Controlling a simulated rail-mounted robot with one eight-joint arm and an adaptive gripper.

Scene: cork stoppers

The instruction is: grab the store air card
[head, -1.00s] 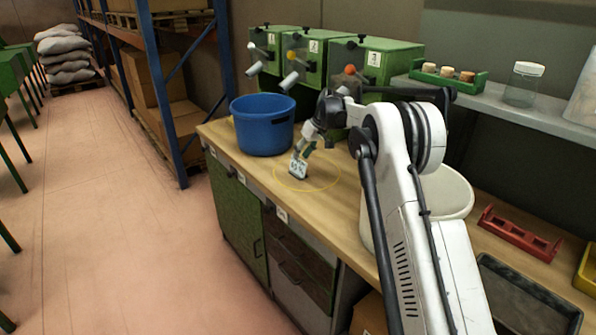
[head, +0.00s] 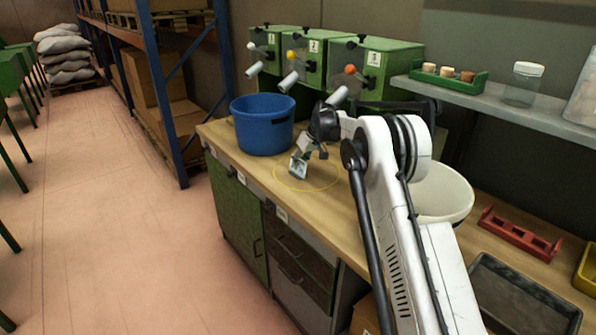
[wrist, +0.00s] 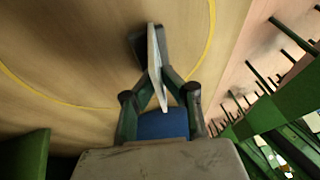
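The store air card (head: 298,168) is a small pale card with a bluish face. It stands tilted at the bench top, inside a thin yellow ring (head: 338,179). My gripper (head: 303,154) is at the card's upper part, reaching from the right. In the wrist view the card (wrist: 157,66) shows nearly edge-on between the two fingers of my gripper (wrist: 155,75), which close in on it from both sides. Whether the card's lower edge touches the wood cannot be told. Its writing is not readable now.
A blue bucket (head: 263,126) stands just behind and left of the card. Green dispensers (head: 310,62) line the back. The bench's front edge is close.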

